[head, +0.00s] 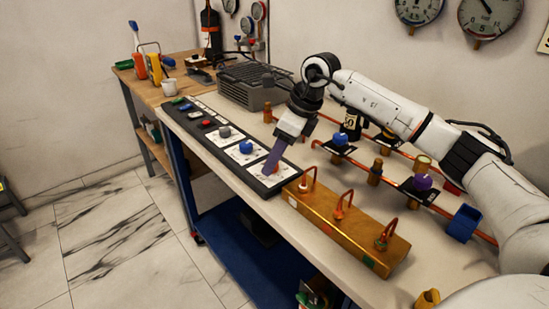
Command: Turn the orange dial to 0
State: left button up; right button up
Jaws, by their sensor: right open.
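The orange dial (272,171) sits on a white plate at the near end of the long black control panel (264,190). Only a little of it shows beside my fingers, so its pointer and scale cannot be read. My right gripper (271,165) points down over the dial with its purple fingers, open. Whether the fingers touch the dial I cannot tell. My left gripper is out of view.
A blue dial (245,147) and a grey dial (224,132) sit farther along the panel. A brass block (345,229) with copper loops stands close on the right. Copper pipes with blue and purple knobs (422,182) run behind it.

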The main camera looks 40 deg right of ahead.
jog(key=shift+w+f, duration=0.1)
jog(key=shift+f, duration=0.2)
jog(key=c, duration=1.1)
jog(key=shift+o, duration=0.2)
